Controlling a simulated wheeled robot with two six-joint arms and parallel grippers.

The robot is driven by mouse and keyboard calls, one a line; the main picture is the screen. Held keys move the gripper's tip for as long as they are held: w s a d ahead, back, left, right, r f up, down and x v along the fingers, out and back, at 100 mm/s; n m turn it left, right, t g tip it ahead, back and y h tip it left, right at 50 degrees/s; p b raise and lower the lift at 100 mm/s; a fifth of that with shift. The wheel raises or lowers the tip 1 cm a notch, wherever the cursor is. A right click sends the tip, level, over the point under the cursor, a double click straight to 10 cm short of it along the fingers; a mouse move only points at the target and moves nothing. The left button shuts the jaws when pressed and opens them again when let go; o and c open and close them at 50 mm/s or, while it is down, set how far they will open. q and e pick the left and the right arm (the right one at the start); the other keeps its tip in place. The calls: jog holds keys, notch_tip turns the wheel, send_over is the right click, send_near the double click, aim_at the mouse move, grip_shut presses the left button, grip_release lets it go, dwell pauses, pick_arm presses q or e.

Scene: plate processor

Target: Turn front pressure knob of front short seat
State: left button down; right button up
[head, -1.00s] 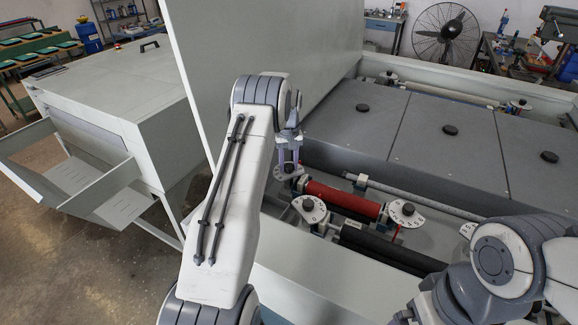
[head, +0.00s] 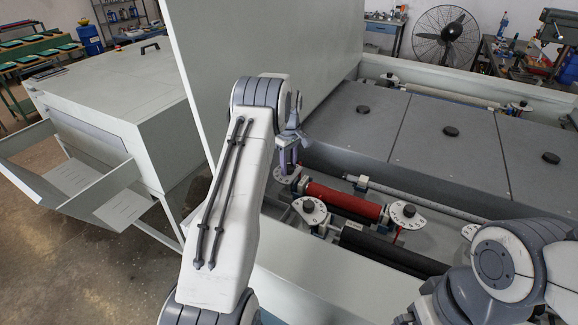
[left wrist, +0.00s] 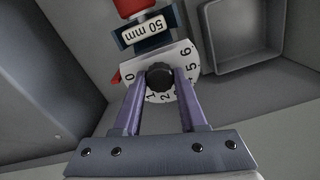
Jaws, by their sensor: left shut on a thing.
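In the left wrist view, a black knob (left wrist: 159,76) sits on a white dial plate (left wrist: 187,55) with printed numbers. My left gripper (left wrist: 160,82) has its two purple fingers shut on the knob, one on each side.
Two more dials with black knobs (head: 309,206) (head: 408,210) stand nearby on the machine. A black roller (head: 385,248) lies in front, and grey covers (head: 445,150) lie behind. A tall pale panel (head: 270,75) rises close behind my left arm.

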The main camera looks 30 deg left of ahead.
aim_at(289, 167)
dwell(0.3)
pick_arm(q)
jog(key=shift+c, duration=2.3)
grip_release()
notch_tip(289, 167, up, 11)
jog(key=b, duration=0.2)
jog(key=shift+f, duration=0.2)
